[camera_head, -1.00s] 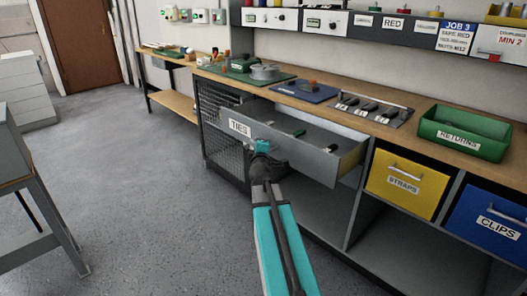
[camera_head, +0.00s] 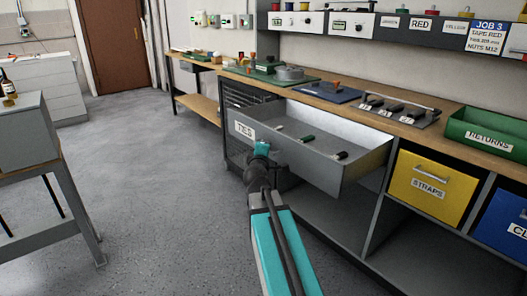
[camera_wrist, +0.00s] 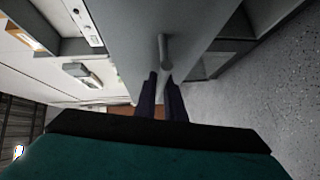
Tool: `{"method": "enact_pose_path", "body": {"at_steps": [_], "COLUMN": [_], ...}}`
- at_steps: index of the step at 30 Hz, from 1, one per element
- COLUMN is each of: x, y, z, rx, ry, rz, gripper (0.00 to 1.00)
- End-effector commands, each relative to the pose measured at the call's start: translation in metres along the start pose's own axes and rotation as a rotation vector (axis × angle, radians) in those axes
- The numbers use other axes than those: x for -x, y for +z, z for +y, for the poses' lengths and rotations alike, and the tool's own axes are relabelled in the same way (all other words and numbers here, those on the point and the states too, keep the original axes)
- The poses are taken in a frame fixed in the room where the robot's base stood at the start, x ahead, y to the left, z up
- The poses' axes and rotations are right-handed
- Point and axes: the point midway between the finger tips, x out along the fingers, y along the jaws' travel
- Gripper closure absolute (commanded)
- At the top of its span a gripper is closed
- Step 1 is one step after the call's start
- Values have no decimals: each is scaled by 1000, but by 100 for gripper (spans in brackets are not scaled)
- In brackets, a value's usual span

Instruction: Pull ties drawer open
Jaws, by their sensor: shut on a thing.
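The grey ties drawer (camera_head: 315,171), with a white label reading TIES (camera_head: 245,131), stands well out from the workbench in the head view. Several small dark and green items (camera_head: 308,139) lie inside it. My gripper (camera_head: 262,147) is at the drawer's front face, below and right of the label. In the wrist view the drawer front (camera_wrist: 150,35) fills the upper middle, and its bar handle (camera_wrist: 165,50) runs down between the fingers of my gripper (camera_wrist: 162,90). The fingers are closed on the handle. In the head view my wrist hides the handle.
A yellow STRAPS bin (camera_head: 430,190) and a blue CLIPS bin (camera_head: 505,222) sit under the bench to the right. A green RETURNS tray (camera_head: 488,140) stands on the bench top. A grey stand (camera_head: 45,150) is at the left. The floor between is clear.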

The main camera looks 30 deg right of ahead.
Motion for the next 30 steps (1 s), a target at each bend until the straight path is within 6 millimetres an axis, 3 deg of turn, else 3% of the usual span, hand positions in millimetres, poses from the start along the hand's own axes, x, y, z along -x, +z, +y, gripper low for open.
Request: {"method": "enact_pose_path", "body": {"at_steps": [8, 9, 12, 23, 30], "x": [2, 2, 2, 3, 14], "y": [2, 2, 1, -3, -8], "z": [-2, -2, -2, -2, -2], "rx": [0, 0, 0, 0, 0], "ry": [-5, -5, -4, -3, -3], "rz": [-9, -8, -6, 0, 1], "gripper": [100, 87, 73, 73, 73]}}
